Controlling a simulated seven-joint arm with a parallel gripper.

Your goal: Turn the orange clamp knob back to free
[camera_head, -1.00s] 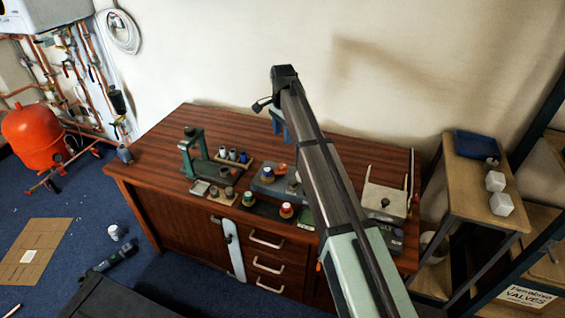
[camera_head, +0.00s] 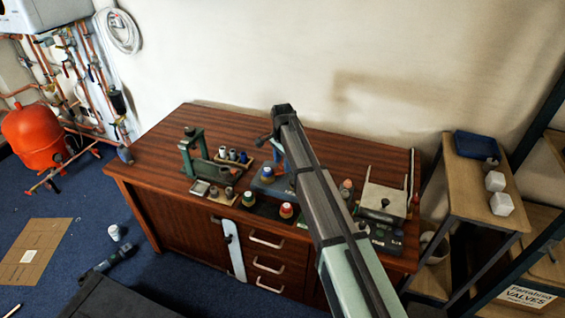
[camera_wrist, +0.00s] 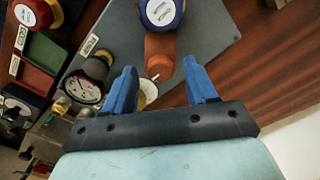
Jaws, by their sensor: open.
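The orange clamp knob (camera_wrist: 160,50) shows in the wrist view as an elongated orange piece on a grey plate (camera_wrist: 211,28). It lies between and just beyond the fingertips of my gripper (camera_wrist: 159,68), below a blue-rimmed, white-topped cap (camera_wrist: 160,10). My gripper's two blue fingers are spread apart, with nothing held between them. I cannot tell whether either finger touches the knob. In the head view my gripper (camera_head: 278,146) is over the bench's middle, and my arm covers part of the plate.
A dial gauge (camera_wrist: 85,89) sits left of the fingers, with a red cap (camera_wrist: 34,12) farther left. Bare wooden bench (camera_wrist: 258,65) lies to the right. In the head view a green press (camera_head: 190,155) stands left, and a pale box (camera_head: 384,199) stands right.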

